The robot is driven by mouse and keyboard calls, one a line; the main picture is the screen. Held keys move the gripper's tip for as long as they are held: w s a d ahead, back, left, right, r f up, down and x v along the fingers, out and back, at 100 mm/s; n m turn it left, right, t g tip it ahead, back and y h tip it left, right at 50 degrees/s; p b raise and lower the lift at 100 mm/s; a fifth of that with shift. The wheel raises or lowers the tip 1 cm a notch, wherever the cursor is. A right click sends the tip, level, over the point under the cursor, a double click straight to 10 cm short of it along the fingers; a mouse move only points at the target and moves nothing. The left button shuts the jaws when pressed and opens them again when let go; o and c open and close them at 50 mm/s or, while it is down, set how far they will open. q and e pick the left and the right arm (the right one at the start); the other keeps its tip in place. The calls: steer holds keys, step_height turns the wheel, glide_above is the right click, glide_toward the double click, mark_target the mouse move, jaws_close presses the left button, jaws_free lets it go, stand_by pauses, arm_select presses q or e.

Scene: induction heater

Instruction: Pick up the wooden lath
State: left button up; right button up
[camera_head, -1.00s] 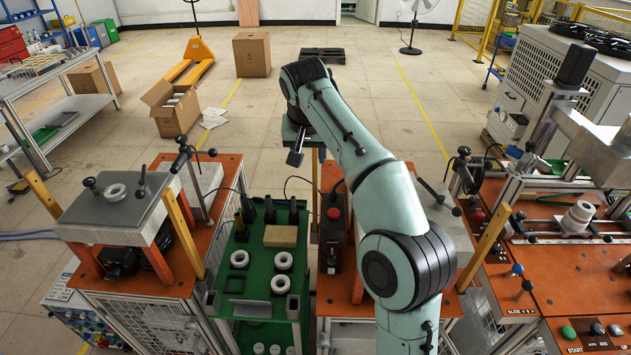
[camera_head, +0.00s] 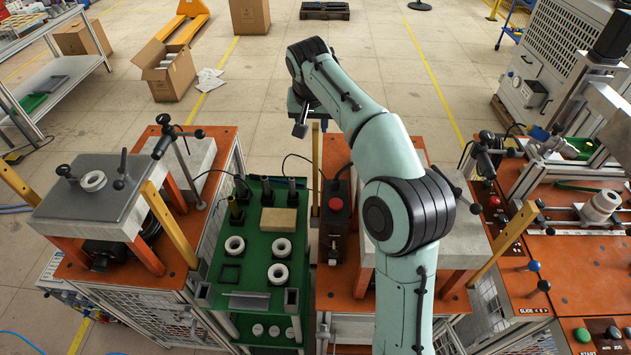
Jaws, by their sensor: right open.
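Several yellowish wooden laths show in the head view. One lath (camera_head: 316,168) stands upright between the green cart and the red-button box, just below my right gripper. Other laths lean at the left machine (camera_head: 170,226), at the far left edge (camera_head: 14,180) and at the right machine (camera_head: 505,240). My right gripper (camera_head: 304,127) is open and above the upright lath's top. The arm and gripper body hide part of the space around it, so I cannot tell if they touch. My left gripper is not in view.
A green cart (camera_head: 228,268) holds white rings, dark posts and a tan block (camera_head: 279,220). A box with a red button (camera_head: 335,206) stands right of the lath. Orange-topped machines flank both sides. Open floor lies behind, with a cardboard box (camera_head: 166,72).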

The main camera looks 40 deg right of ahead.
mark_target(316, 137)
steer(key=x, duration=0.6)
steer(key=shift+s+d+f, duration=0.25)
steer(key=shift+s+f, duration=0.05)
steer(key=shift+c, duration=0.3)
jaws_close()
